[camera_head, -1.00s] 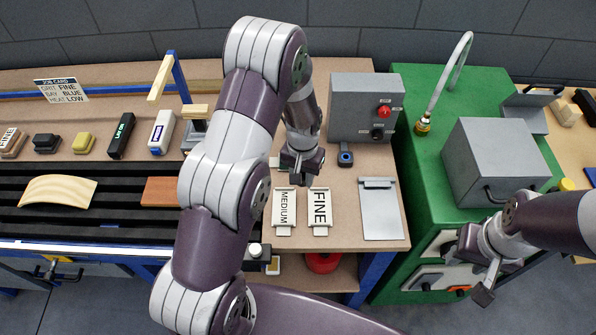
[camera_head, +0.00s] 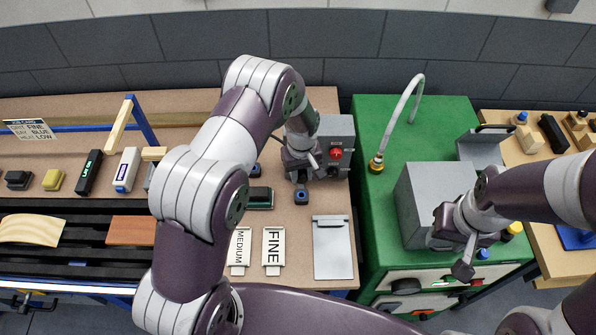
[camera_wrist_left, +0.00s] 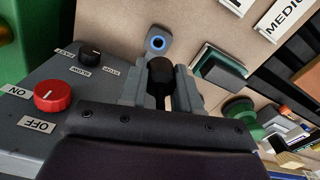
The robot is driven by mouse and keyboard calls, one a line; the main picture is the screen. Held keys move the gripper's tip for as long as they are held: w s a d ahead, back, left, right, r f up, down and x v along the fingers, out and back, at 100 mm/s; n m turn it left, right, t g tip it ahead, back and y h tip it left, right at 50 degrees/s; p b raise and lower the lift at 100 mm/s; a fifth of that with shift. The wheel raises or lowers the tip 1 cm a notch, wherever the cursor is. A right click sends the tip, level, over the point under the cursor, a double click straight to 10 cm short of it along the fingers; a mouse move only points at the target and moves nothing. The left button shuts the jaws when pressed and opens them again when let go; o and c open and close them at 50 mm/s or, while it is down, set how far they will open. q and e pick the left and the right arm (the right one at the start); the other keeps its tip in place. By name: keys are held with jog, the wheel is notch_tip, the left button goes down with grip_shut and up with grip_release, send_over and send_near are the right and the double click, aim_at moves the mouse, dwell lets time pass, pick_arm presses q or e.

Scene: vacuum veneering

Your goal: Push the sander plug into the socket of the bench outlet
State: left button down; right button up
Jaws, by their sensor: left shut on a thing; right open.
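The bench outlet, a small dark block with a blue-ringed socket (camera_head: 304,195), sits on the brown bench in front of the grey switch box. It also shows in the left wrist view (camera_wrist_left: 157,41), just beyond my fingertips. My left gripper (camera_head: 302,172) is beside the switch box, just behind the outlet in the picture. In the left wrist view its fingers (camera_wrist_left: 160,88) are shut on a black rounded piece, seemingly the sander plug (camera_wrist_left: 159,73). The plug appears apart from the socket; the exact gap is unclear. My right gripper (camera_head: 464,258) is open, in front of the grey machine box.
The grey switch box (camera_wrist_left: 85,75) with a red knob (camera_wrist_left: 53,97) stands close to my left gripper. A green-grey block (camera_head: 259,198) lies left of the outlet. MEDIUM and FINE plates (camera_head: 272,247) and a clipboard-like plate (camera_head: 332,247) lie in front. The green cabinet (camera_head: 385,130) is right.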

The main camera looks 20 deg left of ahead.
pick_arm(q)
jog(key=shift+w+d+f, duration=0.2)
jog(key=shift+w+f, duration=0.05)
jog(key=shift+w, duration=0.25)
jog(key=shift+s+a+f+b, duration=0.3)
jog(key=shift+s+f+b, duration=0.1)
jog(key=shift+f+b, duration=0.35)
jog(key=f+b, duration=0.3)
jog(key=f, duration=0.1)
jog(key=shift+w+d, duration=0.2)
jog(key=shift+w, duration=0.05)
jog(key=shift+f, duration=0.1)
jog(key=shift+s+a, duration=0.1)
jog(key=shift+s, duration=0.05)
pick_arm(e)
jog(key=f, duration=0.4)
jog(key=shift+w+f, duration=0.25)
jog(key=shift+f, duration=0.1)
jog(key=shift+w, duration=0.1)
jog(key=shift+f, duration=0.15)
